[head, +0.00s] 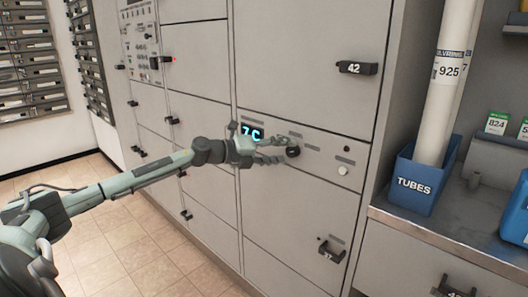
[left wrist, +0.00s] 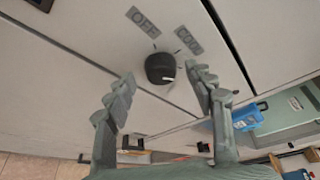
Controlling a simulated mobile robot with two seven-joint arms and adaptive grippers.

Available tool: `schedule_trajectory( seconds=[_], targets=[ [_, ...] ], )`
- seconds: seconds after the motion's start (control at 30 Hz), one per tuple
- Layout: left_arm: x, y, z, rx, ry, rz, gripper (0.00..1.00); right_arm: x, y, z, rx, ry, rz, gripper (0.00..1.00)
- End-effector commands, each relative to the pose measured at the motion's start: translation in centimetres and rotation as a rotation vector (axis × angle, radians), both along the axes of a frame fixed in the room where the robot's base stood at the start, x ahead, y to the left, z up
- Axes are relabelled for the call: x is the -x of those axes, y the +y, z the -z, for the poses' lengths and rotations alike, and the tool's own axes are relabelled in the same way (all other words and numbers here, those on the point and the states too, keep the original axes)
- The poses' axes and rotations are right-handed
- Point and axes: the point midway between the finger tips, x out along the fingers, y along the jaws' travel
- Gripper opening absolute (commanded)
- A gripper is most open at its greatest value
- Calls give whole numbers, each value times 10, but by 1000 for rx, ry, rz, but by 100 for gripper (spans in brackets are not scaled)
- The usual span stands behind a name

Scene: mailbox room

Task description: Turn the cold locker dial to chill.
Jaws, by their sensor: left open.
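The cold locker dial (head: 292,151) is a round black knob on a grey panel between the locker doors. In the left wrist view the dial (left wrist: 160,68) sits between my fingertips, with a white mark on its lower right side. Labels reading OFF (left wrist: 143,21) and COOL (left wrist: 188,40) stand above it; no chill label is readable, and the right finger covers part of the panel. My left gripper (head: 281,150) is open, its fingers on either side of the dial. I cannot tell whether they touch it. My right gripper is not in view.
A lit display (head: 252,131) reading about 7C is left of the dial, partly behind my gripper. A white button (head: 343,171) is to its right. Door handle 42 (head: 356,68) and a lower handle (head: 331,251) stick out. A blue TUBES bin (head: 414,183) stands on the right counter.

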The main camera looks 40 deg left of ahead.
Motion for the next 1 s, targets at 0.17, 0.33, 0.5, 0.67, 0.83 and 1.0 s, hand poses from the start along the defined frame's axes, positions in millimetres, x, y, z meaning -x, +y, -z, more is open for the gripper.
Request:
schedule_trajectory(
  seconds=[0.17,0.33,0.5,0.67,0.83,1.0],
  targets=[
    [21,9,-3,-6,5,1,54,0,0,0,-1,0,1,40],
    [39,18,-5,-3,6,-2,54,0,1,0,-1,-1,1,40],
    [53,23,-9,-2,5,0,54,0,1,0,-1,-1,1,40],
    [66,29,-12,-2,5,-1,54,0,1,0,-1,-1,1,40],
    [80,34,-15,-1,4,2,54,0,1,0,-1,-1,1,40],
    [92,40,-19,0,2,1,54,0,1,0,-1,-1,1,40]
  ],
)
